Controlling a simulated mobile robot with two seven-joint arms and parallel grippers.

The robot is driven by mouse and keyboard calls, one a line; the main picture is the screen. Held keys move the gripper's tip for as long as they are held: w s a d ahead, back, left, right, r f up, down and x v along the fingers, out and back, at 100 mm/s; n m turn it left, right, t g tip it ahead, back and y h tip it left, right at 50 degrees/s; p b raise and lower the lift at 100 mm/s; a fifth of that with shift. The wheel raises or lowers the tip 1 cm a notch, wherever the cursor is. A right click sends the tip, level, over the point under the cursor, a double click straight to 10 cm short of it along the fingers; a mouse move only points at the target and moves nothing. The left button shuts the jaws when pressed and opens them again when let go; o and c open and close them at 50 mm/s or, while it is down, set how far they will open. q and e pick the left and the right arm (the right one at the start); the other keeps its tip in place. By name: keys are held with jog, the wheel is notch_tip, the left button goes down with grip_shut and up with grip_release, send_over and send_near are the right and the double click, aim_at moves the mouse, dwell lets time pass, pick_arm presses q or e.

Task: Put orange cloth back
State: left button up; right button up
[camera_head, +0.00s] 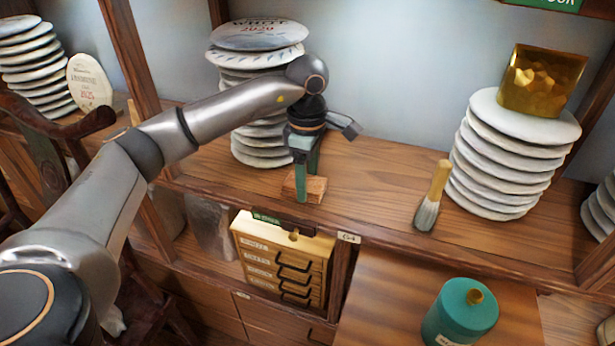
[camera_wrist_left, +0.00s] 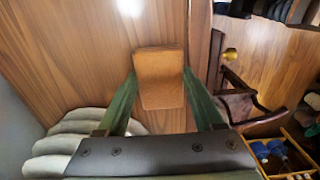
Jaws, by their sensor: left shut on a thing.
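The orange cloth (camera_head: 313,190) looks like a small folded orange-brown block, at the front of the wooden shelf near its edge. In the left wrist view the cloth (camera_wrist_left: 159,72) sits between the two green fingers. My left gripper (camera_head: 306,178) points down from above and is shut on the cloth, one finger at each side. I cannot tell whether the cloth rests on the shelf or hangs just over it. My right gripper is in neither view.
A stack of wrapped tea cakes (camera_head: 262,140) stands close behind my left gripper. Another stack (camera_head: 490,165) with a gold block (camera_head: 540,80) on top stands at right, a brush (camera_head: 433,195) beside it. A small drawer box (camera_head: 280,258) is below. Shelf between is clear.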

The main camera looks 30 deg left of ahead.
aim_at(308, 182)
pick_arm(q)
jog(key=shift+f, duration=0.2)
jog(key=o, duration=1.3)
jog(key=shift+r, duration=4.05)
